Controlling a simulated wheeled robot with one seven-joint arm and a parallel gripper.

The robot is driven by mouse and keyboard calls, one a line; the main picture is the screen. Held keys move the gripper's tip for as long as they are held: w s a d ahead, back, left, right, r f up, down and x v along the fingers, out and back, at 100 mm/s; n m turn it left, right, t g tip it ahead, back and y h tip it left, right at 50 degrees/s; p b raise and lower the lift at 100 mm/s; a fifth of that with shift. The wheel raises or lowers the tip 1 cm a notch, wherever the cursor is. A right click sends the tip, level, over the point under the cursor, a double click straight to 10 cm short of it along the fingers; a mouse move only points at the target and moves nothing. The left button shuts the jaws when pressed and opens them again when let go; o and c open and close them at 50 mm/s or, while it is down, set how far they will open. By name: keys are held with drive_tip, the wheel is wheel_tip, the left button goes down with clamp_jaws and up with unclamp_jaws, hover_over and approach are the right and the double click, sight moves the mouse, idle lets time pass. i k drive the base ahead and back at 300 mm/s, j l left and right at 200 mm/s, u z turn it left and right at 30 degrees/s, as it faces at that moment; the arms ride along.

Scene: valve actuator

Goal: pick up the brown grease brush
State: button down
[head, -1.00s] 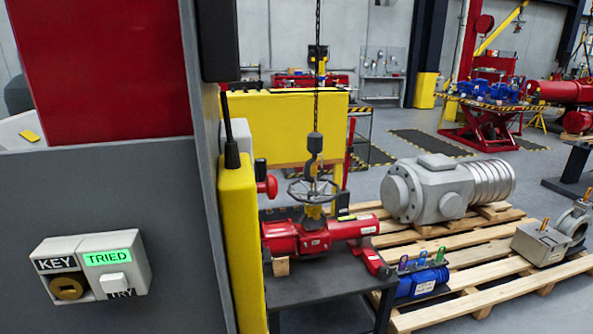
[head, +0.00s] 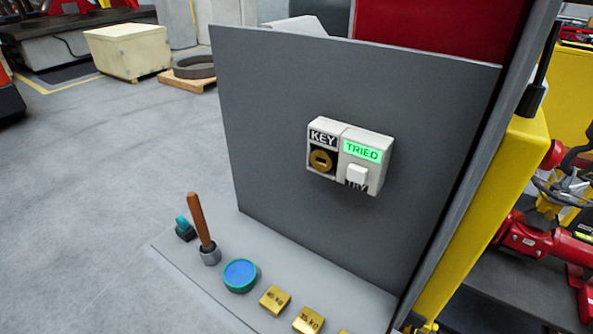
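The brown grease brush (head: 200,222) shows in the head view at the lower left. Its brown handle stands nearly upright, tilted a little to the left. Its lower end is in a small grey holder or cup (head: 210,255) on a grey shelf (head: 290,268). The bristles are not visible. My gripper is not in view.
A teal item (head: 184,229) stands left of the brush, and a round blue-topped tin (head: 240,275) stands right of it. Brass weight blocks (head: 274,299) lie further right. A grey panel (head: 350,90) with a key and try box (head: 349,157) rises behind the shelf. Open floor lies left.

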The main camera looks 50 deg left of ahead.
sight(191, 198)
drive_tip(key=u, duration=1.65)
